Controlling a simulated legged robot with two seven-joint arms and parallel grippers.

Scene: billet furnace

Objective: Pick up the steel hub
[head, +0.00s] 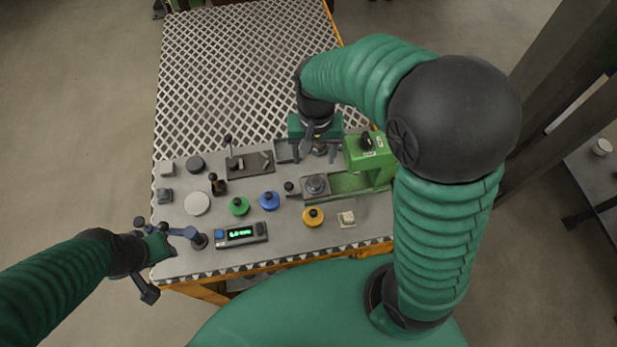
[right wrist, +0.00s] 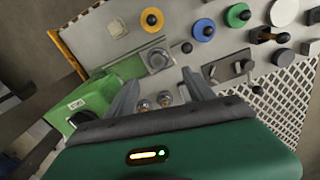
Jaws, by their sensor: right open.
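A round grey metal piece, which looks like the steel hub (head: 316,184), sits on the base of the green press. In the right wrist view the hub (right wrist: 157,60) shows as a round boss on a square grey plate, just beyond my fingertips. My right gripper (head: 315,153) is open, on the far side of the hub in the head view. In the right wrist view its fingers (right wrist: 160,77) are spread with a gap between them, and two small shiny round parts (right wrist: 154,102) show between the finger bases. My left gripper (head: 158,262) is by the table's front left corner; its jaws are unclear.
The green press (head: 368,155) stands right of the hub. Green (head: 239,206), blue (head: 269,200) and yellow (head: 313,217) knobbed discs lie in front, with a digital readout (head: 241,234). A dark block with a lever (head: 250,162) is left. The mesh-covered far table (head: 240,60) is clear.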

